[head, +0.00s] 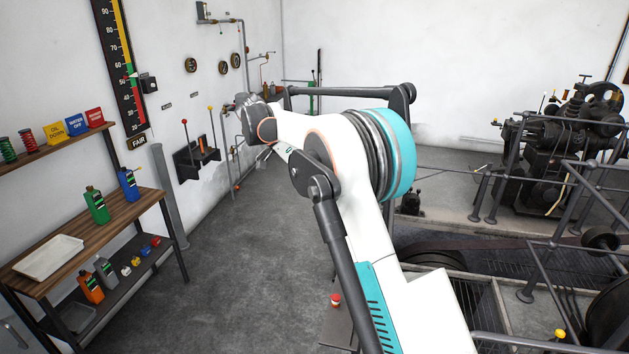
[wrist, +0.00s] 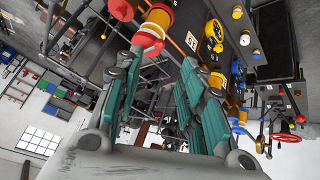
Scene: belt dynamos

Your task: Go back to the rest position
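My arm, white with teal bands, reaches up and away from me through the middle of the head view, its far end in front of the back-left corner. In the wrist view my gripper (wrist: 163,62) shows two fingers with teal ribbed pads. The fingers stand apart, with background visible between them and nothing held.
A wooden shelf unit (head: 147,203) with bottles and a white tray (head: 49,257) stands at left. Machinery (head: 570,135) and railings fill the right. The grey floor (head: 235,260) left of my arm is clear. The wrist view shows a red handwheel (wrist: 285,138).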

